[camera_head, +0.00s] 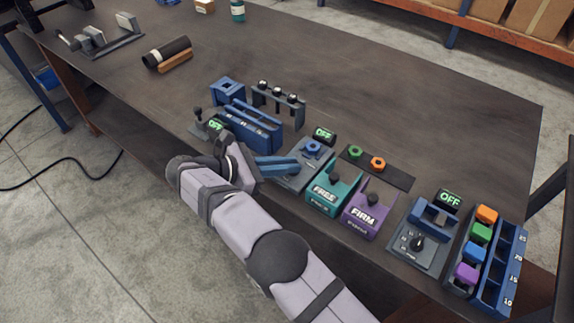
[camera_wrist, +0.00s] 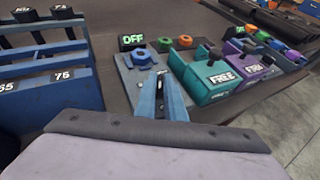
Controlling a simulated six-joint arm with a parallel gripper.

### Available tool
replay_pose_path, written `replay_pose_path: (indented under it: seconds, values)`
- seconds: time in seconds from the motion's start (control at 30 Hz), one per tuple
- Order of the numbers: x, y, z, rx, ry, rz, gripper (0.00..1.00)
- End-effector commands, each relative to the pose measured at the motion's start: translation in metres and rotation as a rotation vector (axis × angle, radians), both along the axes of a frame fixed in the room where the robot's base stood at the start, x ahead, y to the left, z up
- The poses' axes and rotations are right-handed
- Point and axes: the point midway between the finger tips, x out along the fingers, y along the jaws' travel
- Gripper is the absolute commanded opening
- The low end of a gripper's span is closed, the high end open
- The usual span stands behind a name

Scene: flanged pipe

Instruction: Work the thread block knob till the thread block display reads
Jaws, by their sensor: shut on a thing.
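The thread block (camera_head: 296,180) appears to be the grey plate with a blue nut (camera_head: 313,147) at its far end. Its small display (camera_head: 324,133) reads OFF in green; it also shows in the wrist view (camera_wrist: 132,42). My gripper (camera_head: 294,165) reaches over the block from the left. In the wrist view, its blue fingers (camera_wrist: 162,82) are closed around a small dark piece at the near part of the block, short of the nut. This piece looks like the knob, mostly hidden by the fingers.
A teal FREE block (camera_head: 332,192) and a purple FIRM block (camera_head: 368,212) stand close on the right. A blue slotted rack (camera_head: 250,125) stands to the left. Farther right are another OFF display (camera_head: 450,198) and a knob panel (camera_head: 417,243). The table behind is largely clear.

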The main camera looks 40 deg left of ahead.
Motion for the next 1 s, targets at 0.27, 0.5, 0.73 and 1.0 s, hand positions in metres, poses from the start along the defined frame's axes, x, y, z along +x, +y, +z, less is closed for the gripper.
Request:
replay_pose_path:
  seconds: [0.27, 0.5, 0.73, 1.0]
  values:
    - [0.0000, 0.0006, -0.0003, -0.001, 0.001, -0.029, 0.00]
    - [0.0002, 0.0006, 0.0000, -0.001, -0.001, -0.035, 0.00]
    - [0.0002, 0.0006, 0.0003, -0.001, -0.001, -0.035, 0.00]
    - [0.0003, 0.0006, 0.0002, 0.000, -0.001, -0.034, 0.28]
